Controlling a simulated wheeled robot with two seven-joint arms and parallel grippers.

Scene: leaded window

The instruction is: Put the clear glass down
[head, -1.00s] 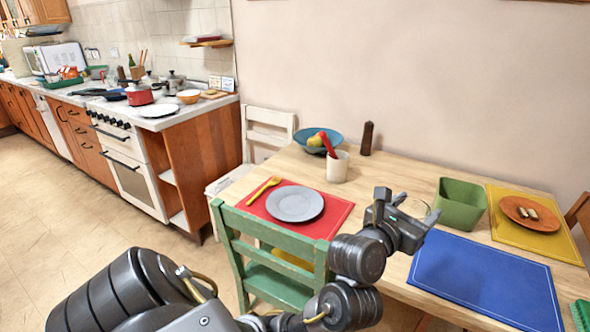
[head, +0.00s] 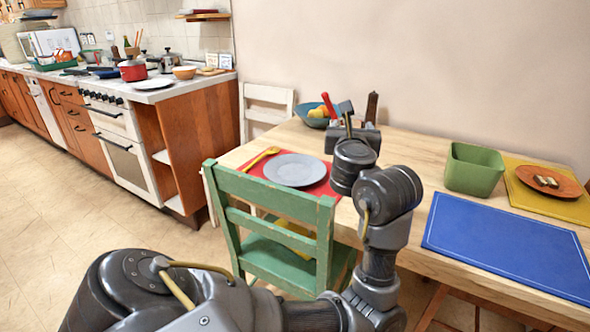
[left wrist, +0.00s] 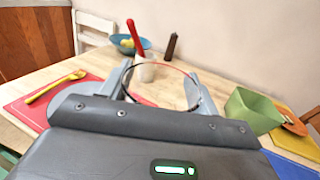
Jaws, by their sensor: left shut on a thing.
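The clear glass (left wrist: 160,92) shows in the left wrist view as a thin curved rim between my two finger pads. My left gripper (left wrist: 160,88) is shut on it. In the head view my left gripper (head: 350,122) is over the table, beyond the red placemat's right side, and my own arm and gripper hide the glass. I cannot tell whether the glass touches the wooden table (head: 415,160). My right gripper is in neither view.
A white cup (left wrist: 147,72) with a red-handled utensil stands just beyond the glass. Behind are a blue bowl (head: 314,122) and a dark mill (head: 371,107). A grey plate (head: 294,170), red placemat (left wrist: 30,108), green bin (head: 474,169) and bare blue placemat (head: 510,240) lie around.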

